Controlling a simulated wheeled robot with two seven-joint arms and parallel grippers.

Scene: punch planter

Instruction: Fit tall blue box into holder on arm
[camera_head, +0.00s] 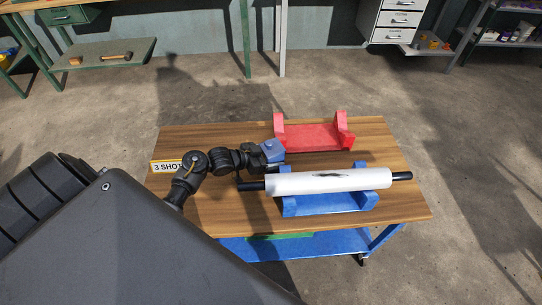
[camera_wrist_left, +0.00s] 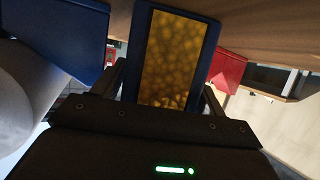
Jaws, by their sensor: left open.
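A blue box (camera_head: 272,149) stands on the wooden table beside the red holder. In the left wrist view the blue box (camera_wrist_left: 208,50) shows a dark blue frame around a mottled amber face. My left gripper (camera_wrist_left: 165,95) is open, with one finger on each side of the box's near end; I cannot tell whether they touch it. In the head view my left gripper (camera_head: 262,158) reaches the box from the left. I cannot make out a separate holder on an arm. My right gripper is not in view.
A white roll with black ends (camera_head: 330,181) lies across a blue cradle (camera_head: 325,204) close in front of my gripper. A red cradle (camera_head: 318,137) stands behind. A "3 SHOT" label (camera_head: 164,167) is at the table's left. The table (camera_head: 395,205) is clear at right.

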